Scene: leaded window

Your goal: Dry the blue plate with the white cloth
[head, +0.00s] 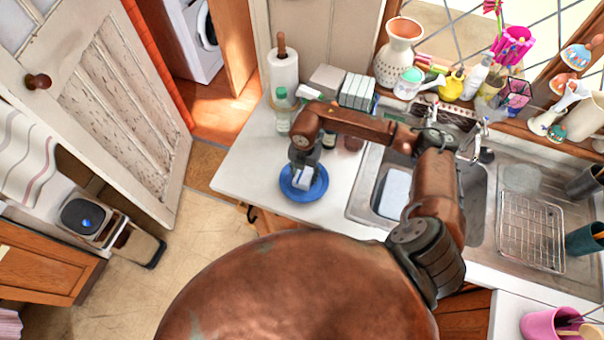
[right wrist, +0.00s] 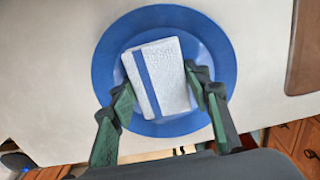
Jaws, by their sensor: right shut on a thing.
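The blue plate (head: 318,186) lies on the white counter left of the sink. It fills the middle of the right wrist view (right wrist: 216,46). The white cloth (right wrist: 168,62), folded into a small block with a blue stripe, is over the plate's middle; it also shows in the head view (head: 303,180). My right gripper (head: 304,168) points down over the plate and is shut on the cloth, with one finger on each side of it in the right wrist view (right wrist: 163,92). I cannot tell how firmly the cloth touches the plate. My left gripper is not in view.
A green-capped bottle (head: 282,112) and a paper towel roll (head: 284,70) stand behind the plate. The sink (head: 366,197) is to the right, with a wire rack (head: 530,232) on the drainer. Counter left of the plate is clear up to its edge.

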